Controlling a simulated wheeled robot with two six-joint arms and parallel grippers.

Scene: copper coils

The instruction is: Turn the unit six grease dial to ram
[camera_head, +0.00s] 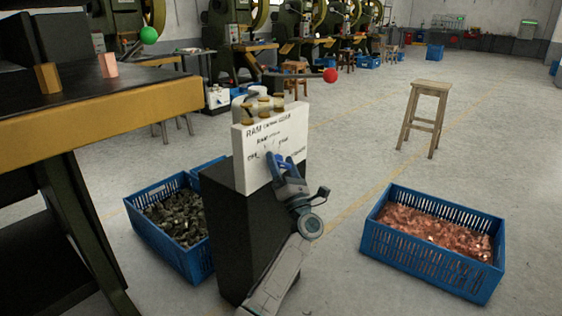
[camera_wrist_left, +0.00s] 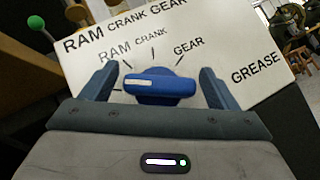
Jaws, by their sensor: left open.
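The grease unit is a white box (camera_head: 240,160) on a black stand, printed RAM CRANK GEAR along its top. Its blue dial (camera_wrist_left: 160,88) has a bar handle with a white stripe at the left end. The stripe points left, below the RAM label (camera_wrist_left: 113,50); CRANK and GEAR labels sit above and to the right. My left gripper (camera_head: 281,160) is open in front of the panel. In the left wrist view my left gripper (camera_wrist_left: 157,76) has one finger on each side of the dial, with gaps showing. Contact is not visible. My right gripper is not in view.
A blue crate of dark scraps (camera_head: 135,213) stands left of the stand, and a blue crate of copper pieces (camera_head: 367,240) at right. A wooden stool (camera_head: 431,88) stands behind. A dark bench with a yellow edge (camera_head: 100,125) is at left. Floor between stand and right crate is clear.

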